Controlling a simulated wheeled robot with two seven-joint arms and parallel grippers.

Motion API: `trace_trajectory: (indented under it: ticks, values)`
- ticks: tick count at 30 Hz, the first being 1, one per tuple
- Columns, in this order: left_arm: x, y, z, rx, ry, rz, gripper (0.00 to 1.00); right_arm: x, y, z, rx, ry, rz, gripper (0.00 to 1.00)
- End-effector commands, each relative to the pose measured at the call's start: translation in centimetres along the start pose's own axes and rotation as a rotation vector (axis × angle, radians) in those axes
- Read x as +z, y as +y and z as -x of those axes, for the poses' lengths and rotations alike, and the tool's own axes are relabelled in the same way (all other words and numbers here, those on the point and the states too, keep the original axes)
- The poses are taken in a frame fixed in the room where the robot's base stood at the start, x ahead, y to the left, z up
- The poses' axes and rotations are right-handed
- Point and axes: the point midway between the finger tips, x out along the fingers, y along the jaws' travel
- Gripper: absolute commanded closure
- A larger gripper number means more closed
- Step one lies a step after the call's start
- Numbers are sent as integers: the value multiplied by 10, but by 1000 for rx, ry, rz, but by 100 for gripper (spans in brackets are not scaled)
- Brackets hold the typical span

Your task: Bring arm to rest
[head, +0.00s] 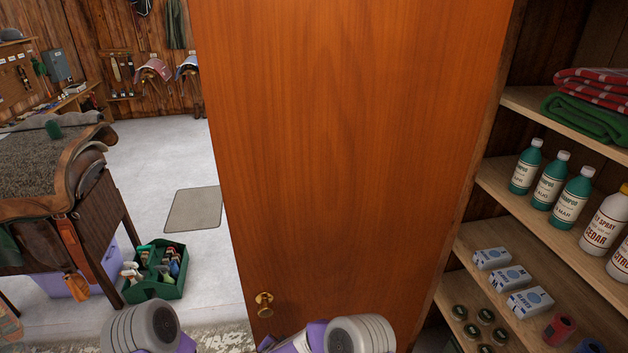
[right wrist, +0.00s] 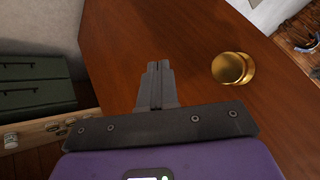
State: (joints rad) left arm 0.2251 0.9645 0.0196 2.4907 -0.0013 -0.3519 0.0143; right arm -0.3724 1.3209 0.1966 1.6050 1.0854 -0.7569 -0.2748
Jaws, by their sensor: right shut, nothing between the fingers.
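In the head view, parts of both my arms show at the bottom edge, and neither gripper's fingers are visible there. In the right wrist view, my right gripper (right wrist: 157,68) has its two fingers closed together with nothing between them. It is in front of a brown wooden door (right wrist: 125,30), beside a round brass knob (right wrist: 232,68) that lies to the right of the fingertips, apart from them. In the head view the same door (head: 345,150) stands open in the middle, with its knob (head: 264,304) near the lower left edge.
A shelf unit (head: 512,172) with bottles, boxes and folded blankets stands to the right of the door. At left, a saddle (head: 75,180) rests on a wooden stand. A green caddy (head: 157,287) of bottles and a grey mat (head: 193,209) lie on open floor.

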Motion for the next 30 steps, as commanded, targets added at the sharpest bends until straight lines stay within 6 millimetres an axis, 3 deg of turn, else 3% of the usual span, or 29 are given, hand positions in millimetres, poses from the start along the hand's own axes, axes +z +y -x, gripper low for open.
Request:
trace_trajectory:
  ticks: [1, 6, 9, 12, 15, 21, 30]
  values:
    - [-1, -7, -19, 0, 0, 0, 57, -2, 41, -18, 3, -35, 39, 100]
    - [-2, -18, -50, 0, 0, 0, 57, 12, 156, -28, -5, -215, 168, 100]
    - [-3, -25, -67, 0, 0, 0, 57, 34, 224, -14, -2, -355, 218, 100]
    - [-4, -30, -81, 0, 0, 0, 57, 61, 278, 9, -2, -490, 247, 100]
    - [-4, -33, -90, 0, 0, 0, 57, 83, 314, 34, -5, -598, 261, 100]
    - [-4, -36, -96, 0, 0, 0, 57, 103, 340, 63, -15, -697, 271, 100]
    - [-4, -35, -94, 0, 1, 0, 57, 104, 341, 65, -17, -702, 274, 100]
